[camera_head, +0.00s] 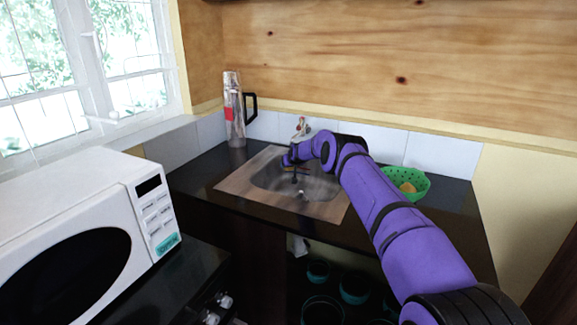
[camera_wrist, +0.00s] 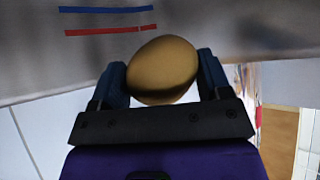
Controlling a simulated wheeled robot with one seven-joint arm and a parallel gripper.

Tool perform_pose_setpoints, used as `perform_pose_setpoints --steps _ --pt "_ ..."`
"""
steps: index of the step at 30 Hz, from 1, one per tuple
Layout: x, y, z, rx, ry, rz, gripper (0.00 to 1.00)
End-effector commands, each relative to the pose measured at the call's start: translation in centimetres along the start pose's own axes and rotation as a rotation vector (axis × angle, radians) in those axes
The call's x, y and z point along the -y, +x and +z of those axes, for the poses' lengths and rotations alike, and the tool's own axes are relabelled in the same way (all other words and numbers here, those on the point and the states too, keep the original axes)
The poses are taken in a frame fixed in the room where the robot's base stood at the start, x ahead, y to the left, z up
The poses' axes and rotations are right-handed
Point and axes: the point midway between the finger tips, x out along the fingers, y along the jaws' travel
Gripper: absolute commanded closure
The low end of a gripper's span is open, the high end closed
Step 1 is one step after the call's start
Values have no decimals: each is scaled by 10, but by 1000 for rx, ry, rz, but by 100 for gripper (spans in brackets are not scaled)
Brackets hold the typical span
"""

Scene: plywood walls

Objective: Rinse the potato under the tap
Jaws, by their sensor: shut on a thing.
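The potato (camera_wrist: 162,70) is brown and smooth. In the wrist view it sits between the two blue fingers of my gripper (camera_wrist: 163,78), which is shut on it. In the head view my gripper (camera_head: 290,162) is over the sink (camera_head: 268,178), below and a little left of the tap (camera_head: 301,124). My arm and gripper cover part of the tap and the basin. The potato cannot be made out in the head view. I cannot tell whether water is running.
A green colander (camera_head: 423,186) with a yellowish item stands on the dark counter (camera_head: 455,225), right of my arm. A tall flask (camera_head: 234,110) with a black handle stands behind the sink at left. A white microwave (camera_head: 100,190) fills the left foreground. Bowls (camera_head: 353,288) sit below the counter.

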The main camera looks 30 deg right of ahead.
Motion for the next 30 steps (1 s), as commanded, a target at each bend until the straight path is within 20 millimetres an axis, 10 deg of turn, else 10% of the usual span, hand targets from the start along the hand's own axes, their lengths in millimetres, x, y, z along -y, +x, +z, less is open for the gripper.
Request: perform_pose_setpoints --steps 30 --pt "-7 -30 25 0 1 0 55"
